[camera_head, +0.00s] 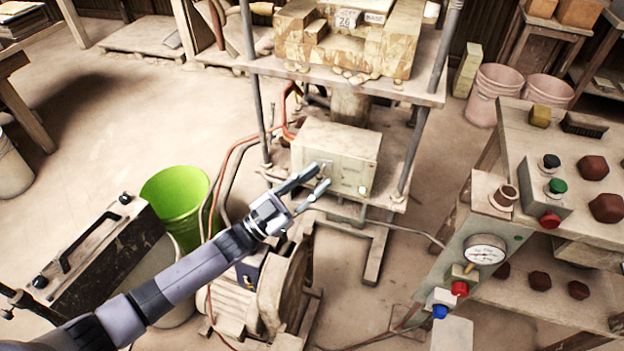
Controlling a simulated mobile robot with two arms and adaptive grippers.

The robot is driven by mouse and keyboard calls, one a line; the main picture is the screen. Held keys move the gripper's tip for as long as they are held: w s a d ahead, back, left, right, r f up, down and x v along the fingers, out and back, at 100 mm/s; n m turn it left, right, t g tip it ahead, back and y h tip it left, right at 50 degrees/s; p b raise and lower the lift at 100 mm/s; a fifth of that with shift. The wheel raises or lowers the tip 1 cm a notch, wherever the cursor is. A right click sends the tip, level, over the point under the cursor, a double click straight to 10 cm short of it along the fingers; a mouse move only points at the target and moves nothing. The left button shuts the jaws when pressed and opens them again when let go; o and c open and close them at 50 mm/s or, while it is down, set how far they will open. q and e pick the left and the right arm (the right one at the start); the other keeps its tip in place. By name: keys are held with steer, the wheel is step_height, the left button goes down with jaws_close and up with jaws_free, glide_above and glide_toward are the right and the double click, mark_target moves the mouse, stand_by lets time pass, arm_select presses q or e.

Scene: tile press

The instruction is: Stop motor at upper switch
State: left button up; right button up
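A beige control box (340,143) sits on the lower shelf of the press frame, with a small switch on the left of its front face and a small lit lamp (362,190) at its lower right. My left gripper (322,175) is in front of this face, its two fingers apart and nothing between them. The upper fingertip overlaps the switch area in the picture; I cannot tell whether it touches. The motor (250,290) stands on the floor below, partly hidden behind my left arm. My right gripper is not in view.
The press frame's upper shelf (290,70) carries a worn wooden mould. A green bucket (178,200) and a dark box with a handle (95,255) stand at left. A gauge panel (480,250) with red and blue knobs stands at right, beside a table (530,150).

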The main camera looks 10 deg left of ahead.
arm_select(q)
steer(key=shift+o, duration=1.1)
steer(key=shift+d, duration=0.15)
steer(key=v, duration=1.2)
steer(key=shift+r, duration=0.1)
